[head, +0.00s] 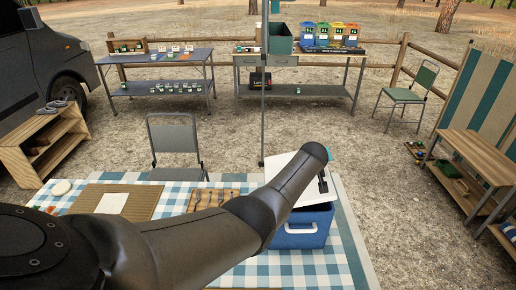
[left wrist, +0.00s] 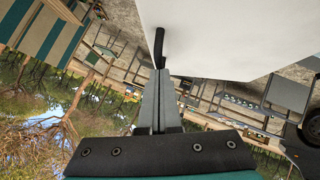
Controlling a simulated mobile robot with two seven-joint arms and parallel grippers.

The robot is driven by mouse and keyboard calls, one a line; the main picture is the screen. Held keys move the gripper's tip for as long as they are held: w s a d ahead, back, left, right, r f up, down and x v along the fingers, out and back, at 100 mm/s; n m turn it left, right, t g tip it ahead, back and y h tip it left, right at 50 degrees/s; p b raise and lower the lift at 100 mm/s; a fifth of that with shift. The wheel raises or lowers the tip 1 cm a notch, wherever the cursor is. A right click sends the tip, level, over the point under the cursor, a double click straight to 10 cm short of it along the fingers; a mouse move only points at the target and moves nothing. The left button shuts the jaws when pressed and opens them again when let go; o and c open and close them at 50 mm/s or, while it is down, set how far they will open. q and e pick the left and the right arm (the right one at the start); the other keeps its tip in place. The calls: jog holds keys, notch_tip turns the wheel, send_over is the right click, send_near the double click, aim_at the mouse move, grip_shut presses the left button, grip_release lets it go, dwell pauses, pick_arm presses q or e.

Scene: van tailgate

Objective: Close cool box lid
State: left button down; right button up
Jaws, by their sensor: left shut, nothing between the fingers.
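The blue cool box (head: 303,230) stands at the right end of the checked table. Its white lid (head: 312,193) is raised, and my left arm crosses in front of much of it. In the left wrist view the lid (left wrist: 235,35) fills the top right as a large white panel. A black handle-like part (left wrist: 158,45) lies along its edge. My left gripper (left wrist: 160,78) is shut and empty, its tips close to that black part; I cannot tell whether they touch. In the head view the left gripper is hidden behind my arm. My right gripper is not in view.
The table with a checked cloth (head: 290,270) holds a woven mat (head: 85,200) and a wooden tray (head: 205,196). A folding chair (head: 174,140) stands behind it. A wooden bench (head: 478,158) is at the right. Open ground lies right of the cool box.

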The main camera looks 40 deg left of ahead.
aim_at(325, 173)
pick_arm(q)
jog(key=shift+m+g+y, duration=0.4)
jog(key=shift+y, duration=0.2)
jog(key=f+b, duration=0.1)
jog(key=d+f+b, duration=0.1)
jog(key=b, duration=0.1)
jog(key=w+f+b, duration=0.1)
jog(key=shift+w+d+f, duration=0.1)
jog(key=shift+d+f, duration=0.2)
jog(key=b, duration=0.1)
jog(key=f+b, duration=0.1)
jog(key=shift+w+d+f+b, duration=0.2)
jog(key=shift+d+b, duration=0.15)
jog(key=shift+b, duration=0.05)
jog(key=shift+f, duration=0.15)
